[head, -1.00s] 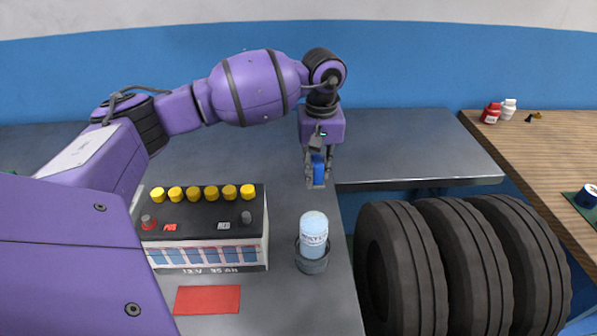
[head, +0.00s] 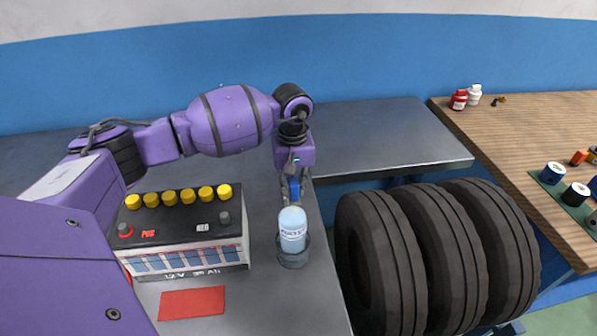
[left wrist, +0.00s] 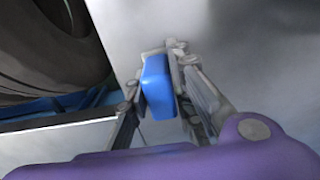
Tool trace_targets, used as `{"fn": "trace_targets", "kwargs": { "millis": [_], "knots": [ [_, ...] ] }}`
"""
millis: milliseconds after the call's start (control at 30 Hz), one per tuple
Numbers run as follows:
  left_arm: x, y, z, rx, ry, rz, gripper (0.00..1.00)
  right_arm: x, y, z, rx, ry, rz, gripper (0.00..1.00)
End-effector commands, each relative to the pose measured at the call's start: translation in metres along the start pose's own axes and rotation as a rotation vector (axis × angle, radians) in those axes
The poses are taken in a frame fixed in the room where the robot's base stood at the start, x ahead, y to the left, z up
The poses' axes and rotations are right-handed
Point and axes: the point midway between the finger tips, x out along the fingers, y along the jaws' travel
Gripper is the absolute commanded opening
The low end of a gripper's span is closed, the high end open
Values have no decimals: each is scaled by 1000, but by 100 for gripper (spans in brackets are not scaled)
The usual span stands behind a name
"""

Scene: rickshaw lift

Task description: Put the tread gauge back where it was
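A small blue block, which I take to be the tread gauge (head: 294,190), is between the fingers of my left gripper (head: 291,188). The left wrist view shows the blue block (left wrist: 158,86) with a finger of my left gripper (left wrist: 157,85) on each side, so the gripper looks shut on it. In the head view the gripper points down over the grey bench (head: 260,290), just behind a pale blue bottle that partly hides the fingertips. I cannot tell how high the block is above the bench. My right gripper is not in view.
The bottle (head: 292,228) stands in a grey cup holder (head: 293,258). A battery (head: 190,256) with yellow caps and a red mat (head: 192,303) are to the left. Several black tyres (head: 385,265) stand right of the bench. A wooden bench (head: 535,125) at right holds bottles and rolls.

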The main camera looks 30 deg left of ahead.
Motion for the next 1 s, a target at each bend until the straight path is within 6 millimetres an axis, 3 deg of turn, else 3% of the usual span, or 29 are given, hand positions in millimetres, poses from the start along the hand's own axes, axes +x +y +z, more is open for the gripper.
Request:
{"fn": "trace_targets", "kwargs": {
  "millis": [33, 100, 400, 533, 1000],
  "knots": [
    [0, 0, 0, 0, -1, 0, 29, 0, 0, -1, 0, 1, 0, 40],
    [0, 0, 0, 0, 0, 0, 38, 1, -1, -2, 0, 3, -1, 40],
    [-1, 0, 0, 0, 0, 0, 38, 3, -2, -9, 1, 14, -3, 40],
    [-11, 0, -1, 0, 3, 2, 38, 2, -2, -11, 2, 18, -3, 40],
    [-102, 1, -1, 2, 3, 3, 38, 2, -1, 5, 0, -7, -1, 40]
  ]
}}
